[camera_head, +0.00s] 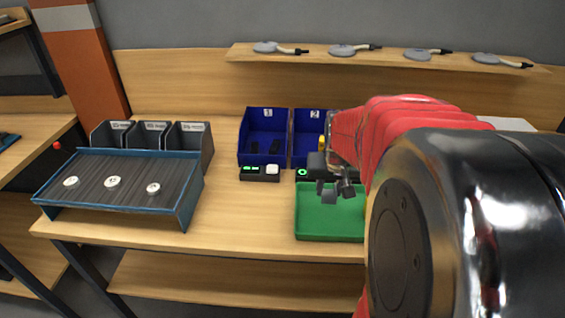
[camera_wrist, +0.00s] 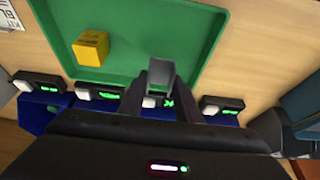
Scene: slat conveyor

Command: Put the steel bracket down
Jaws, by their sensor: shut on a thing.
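The steel bracket (camera_wrist: 161,70) is a small grey piece, seen in the wrist view between my fingertips. My gripper (camera_head: 338,187) is shut on it and is over the back part of the green tray (camera_head: 322,222) in the head view. The wrist view looks down on the same green tray (camera_wrist: 135,22), with the bracket in front of its floor near one edge. I cannot tell how high the bracket is above the tray. In the head view the bracket is hard to tell from the dark fingers.
A yellow cube (camera_wrist: 91,47) lies in the tray. Blue bins (camera_head: 263,137) and small control boxes (camera_head: 259,172) stand behind it. A slat conveyor (camera_head: 125,172) with 3 pale discs is at left, with grey bins (camera_head: 188,142) behind. Bare tabletop (camera_head: 248,215) lies between conveyor and tray.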

